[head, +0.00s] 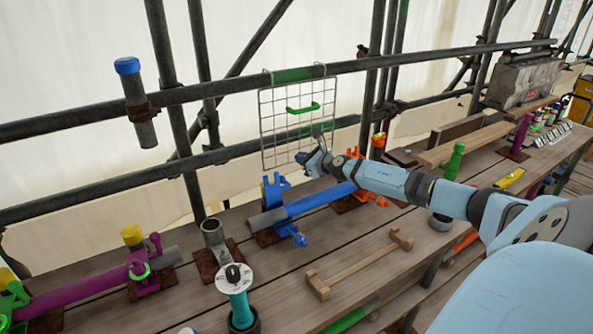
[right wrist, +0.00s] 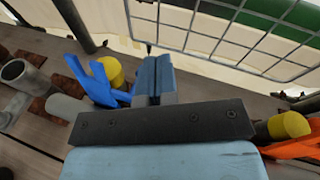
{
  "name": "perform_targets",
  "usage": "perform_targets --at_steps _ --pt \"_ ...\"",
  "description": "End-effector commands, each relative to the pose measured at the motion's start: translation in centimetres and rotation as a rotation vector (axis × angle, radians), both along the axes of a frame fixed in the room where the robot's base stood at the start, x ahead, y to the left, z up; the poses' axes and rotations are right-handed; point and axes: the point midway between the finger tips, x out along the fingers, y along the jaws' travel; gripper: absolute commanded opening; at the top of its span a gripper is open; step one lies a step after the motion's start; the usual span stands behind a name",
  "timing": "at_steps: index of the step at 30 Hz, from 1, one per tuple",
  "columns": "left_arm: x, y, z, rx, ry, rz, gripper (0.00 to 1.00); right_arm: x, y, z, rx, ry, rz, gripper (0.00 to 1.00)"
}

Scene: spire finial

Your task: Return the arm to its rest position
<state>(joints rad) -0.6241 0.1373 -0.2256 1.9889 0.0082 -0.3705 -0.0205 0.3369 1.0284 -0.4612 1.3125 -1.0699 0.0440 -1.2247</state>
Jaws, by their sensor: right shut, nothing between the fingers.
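My right arm comes in from the right in the head view and reaches across the bench. Its gripper (head: 314,150) is in front of the lower part of the white wire grid, above the blue clamp stand. In the right wrist view the two blue fingers (right wrist: 153,80) are together with nothing between them. The wire grid (right wrist: 235,35) hangs beyond the fingertips in that view. My left gripper does not show.
The wire grid (head: 265,125) hangs from a scaffold rail with a green handle (head: 303,108). Below the arm are a blue clamp stand (head: 273,190) with a blue pipe (head: 320,201), an orange clamp (head: 349,172) and a wooden cradle (head: 358,268). A teal-handled tool (head: 240,308) stands at the front.

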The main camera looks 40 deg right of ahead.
Motion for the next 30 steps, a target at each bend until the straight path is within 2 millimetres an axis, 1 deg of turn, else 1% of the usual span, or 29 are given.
perform_targets --at_steps 1,3,6,9,13,19,22,23,26,27,29,30 --pt "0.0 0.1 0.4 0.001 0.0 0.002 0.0 -0.3 -0.3 1.3 -0.005 0.002 0.002 0.0" --pt "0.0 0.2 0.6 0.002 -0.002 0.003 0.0 -0.5 -0.6 2.7 -0.003 0.0 0.002 0.0" --pt "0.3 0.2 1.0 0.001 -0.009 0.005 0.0 -0.9 -1.0 4.1 -0.002 0.002 0.001 0.0" --pt "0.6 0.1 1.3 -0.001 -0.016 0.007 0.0 -1.0 -1.2 5.1 0.0 0.001 0.001 0.0" --pt "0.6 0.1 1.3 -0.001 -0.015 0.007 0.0 -1.2 -1.3 5.6 0.003 0.002 0.0 0.0" --pt "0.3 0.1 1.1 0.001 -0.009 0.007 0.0 -1.2 -1.4 5.7 0.003 0.002 0.0 0.0" --pt "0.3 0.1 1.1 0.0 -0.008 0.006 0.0 -1.2 -0.7 5.3 0.025 -0.001 0.001 0.0" --pt "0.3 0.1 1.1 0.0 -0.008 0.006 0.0 -1.2 0.0 4.9 0.045 -0.004 0.0 0.0" --pt "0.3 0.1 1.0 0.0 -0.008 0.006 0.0 -1.4 3.6 3.1 0.184 -0.027 -0.018 0.0" --pt "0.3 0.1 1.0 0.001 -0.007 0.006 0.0 -1.7 5.8 2.0 0.275 -0.038 -0.033 0.0" --pt "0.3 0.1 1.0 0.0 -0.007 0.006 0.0 -2.5 9.7 0.3 0.45 -0.057 -0.073 0.0" --pt "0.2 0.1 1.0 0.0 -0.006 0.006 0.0 -3.4 12.4 -1.0 0.588 -0.065 -0.111 0.0"
